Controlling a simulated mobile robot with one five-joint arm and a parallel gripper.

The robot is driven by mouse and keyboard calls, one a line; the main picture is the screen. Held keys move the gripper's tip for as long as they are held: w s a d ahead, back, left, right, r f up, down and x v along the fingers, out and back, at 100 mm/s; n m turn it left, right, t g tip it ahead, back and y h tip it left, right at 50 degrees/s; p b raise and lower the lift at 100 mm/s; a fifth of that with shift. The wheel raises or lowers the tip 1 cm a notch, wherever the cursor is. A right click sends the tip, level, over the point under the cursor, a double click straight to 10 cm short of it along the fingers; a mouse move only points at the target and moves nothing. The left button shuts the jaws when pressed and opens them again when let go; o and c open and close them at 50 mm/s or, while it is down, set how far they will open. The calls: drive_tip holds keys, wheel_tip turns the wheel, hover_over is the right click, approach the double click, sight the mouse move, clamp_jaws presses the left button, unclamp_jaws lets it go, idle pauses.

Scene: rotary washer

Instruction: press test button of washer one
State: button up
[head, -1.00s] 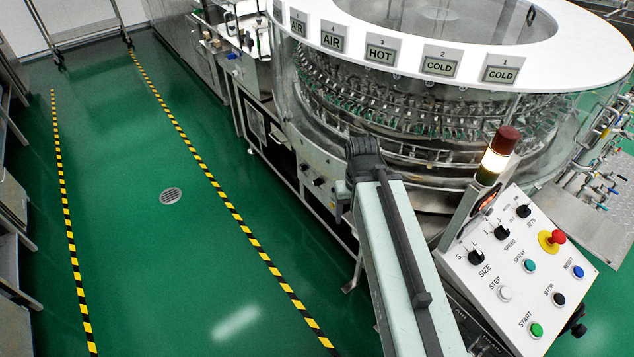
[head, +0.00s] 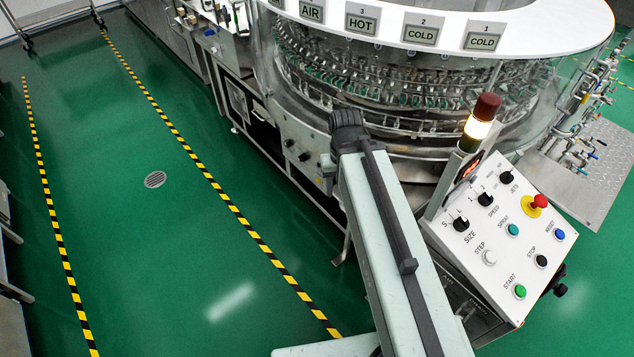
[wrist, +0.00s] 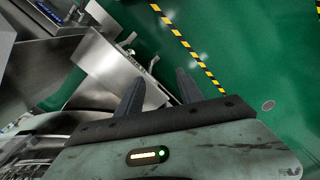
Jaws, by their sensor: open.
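The washer (head: 400,130) is a large round machine with a white top ring, clear wall and numbered station labels. Its white sloped control panel (head: 475,265) stands at the right in the head view. It carries a green start button (head: 520,291), a black stop button (head: 541,261), a white step button (head: 489,257), a teal button (head: 513,230) and a blue button (head: 560,234). I cannot read a test label on any of them. My gripper (wrist: 160,78) shows in the wrist view, its two dark fingers apart with nothing between them. The head view does not clearly show its fingers.
A red emergency knob (head: 540,201) and black dials (head: 485,199) are on the panel. A lit signal lamp (head: 478,128) rises beside it. Green floor with yellow-black tape (head: 215,190) and a drain (head: 155,180) is clear at left. Metal equipment (wrist: 110,65) lies beyond the fingers.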

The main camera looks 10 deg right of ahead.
clamp_jaws()
idle(1.4)
